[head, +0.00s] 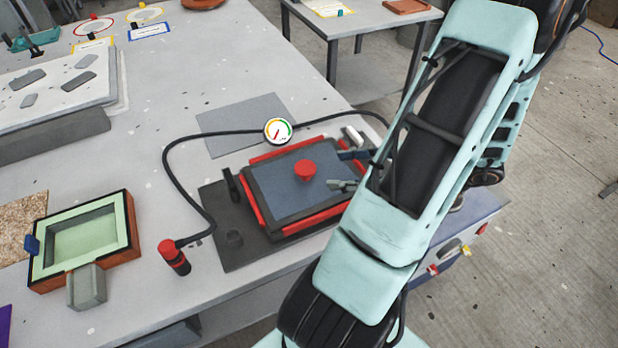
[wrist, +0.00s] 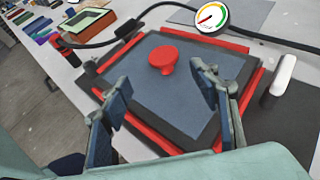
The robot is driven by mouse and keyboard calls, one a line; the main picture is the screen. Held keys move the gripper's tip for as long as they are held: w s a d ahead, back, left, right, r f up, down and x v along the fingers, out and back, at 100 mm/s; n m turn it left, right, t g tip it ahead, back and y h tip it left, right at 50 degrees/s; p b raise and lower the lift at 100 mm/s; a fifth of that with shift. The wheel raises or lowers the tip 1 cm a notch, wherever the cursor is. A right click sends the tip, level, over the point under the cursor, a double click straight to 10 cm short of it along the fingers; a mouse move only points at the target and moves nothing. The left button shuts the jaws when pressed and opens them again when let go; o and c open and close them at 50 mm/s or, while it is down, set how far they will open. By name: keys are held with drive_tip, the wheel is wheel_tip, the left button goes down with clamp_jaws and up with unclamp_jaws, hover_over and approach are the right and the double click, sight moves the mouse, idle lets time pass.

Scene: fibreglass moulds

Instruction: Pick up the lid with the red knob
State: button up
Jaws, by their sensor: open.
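The lid (head: 280,186) is a flat blue-grey panel with a red knob (head: 304,171) standing up from its middle. It lies in a dark frame with red edge strips on the table. In the wrist view the lid (wrist: 165,105) fills the middle, and its knob (wrist: 163,60) is beyond my fingertips. My gripper (head: 348,170) is open and empty, just right of the knob in the head view. In the wrist view my gripper (wrist: 160,80) has its two fingers apart over the near part of the lid, with the knob between and ahead of them.
A pressure gauge (head: 277,131) with a black hose stands behind the lid. A red-topped fitting (head: 173,257) and a green-lined mould box (head: 128,222) are to the left. A white-handled tool (wrist: 284,74) lies right of the lid. A grey sheet (head: 222,120) lies behind.

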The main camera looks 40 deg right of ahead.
sight(313, 169)
drive_tip(key=x, duration=0.5)
drive_tip(key=shift+f, duration=0.2)
drive_tip(key=shift+d+x, duration=0.15)
drive_tip(key=shift+x, duration=1.2)
drive_tip(key=shift+d+x, duration=0.15)
drive_tip(key=shift+x, duration=1.15)
drive_tip(key=shift+w+f, duration=0.1)
drive_tip(key=shift+w, duration=0.05)
drive_tip(key=c, duration=1.4)
clamp_jaws()
